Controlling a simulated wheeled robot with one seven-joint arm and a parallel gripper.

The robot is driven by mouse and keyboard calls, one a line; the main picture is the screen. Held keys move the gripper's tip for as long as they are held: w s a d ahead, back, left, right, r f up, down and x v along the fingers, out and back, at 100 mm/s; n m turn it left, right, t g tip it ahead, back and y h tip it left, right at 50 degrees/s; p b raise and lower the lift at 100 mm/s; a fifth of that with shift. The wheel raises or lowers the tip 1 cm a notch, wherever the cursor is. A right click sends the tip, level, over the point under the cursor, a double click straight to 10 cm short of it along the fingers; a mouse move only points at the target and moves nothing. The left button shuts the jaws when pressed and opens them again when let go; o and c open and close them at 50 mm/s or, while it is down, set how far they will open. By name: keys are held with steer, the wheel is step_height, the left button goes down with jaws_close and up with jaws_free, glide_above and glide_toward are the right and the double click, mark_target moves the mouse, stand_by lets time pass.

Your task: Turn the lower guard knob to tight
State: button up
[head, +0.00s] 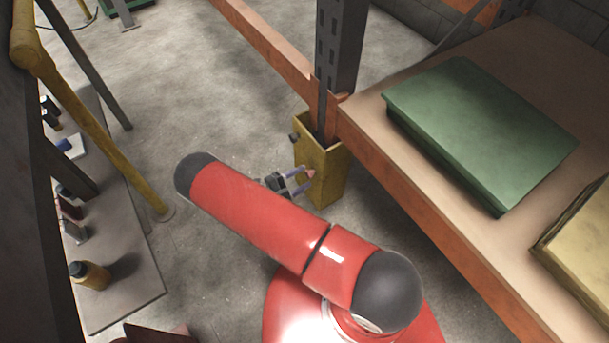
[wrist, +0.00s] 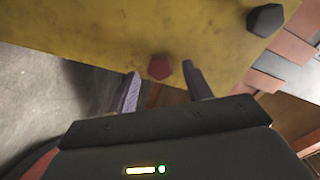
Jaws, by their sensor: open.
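A yellow post guard (head: 327,180) stands around the foot of the dark rack upright. It carries two knobs. A black knob (head: 294,136) is near its top edge, also in the wrist view (wrist: 266,20). The lower knob (head: 311,173) is red and faceted, and shows in the wrist view (wrist: 160,67) against the yellow face. My gripper (head: 303,180) is at the guard with its jaws open. In the wrist view its two purple-grey fingers (wrist: 160,70) are on either side of the red knob. I cannot tell whether they touch it.
A rack shelf (head: 365,115) with an orange beam (head: 440,225) is at the right, holding a green box (head: 480,130). A bench (head: 130,285) with a yellow bottle (head: 90,275) is at the left. The concrete floor (head: 200,100) between is clear.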

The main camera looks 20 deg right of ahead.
steer(key=shift+x, duration=0.9)
steer(key=c, duration=1)
steer(key=shift+f+m+b, duration=0.1)
steer(key=shift+m+b, duration=0.2)
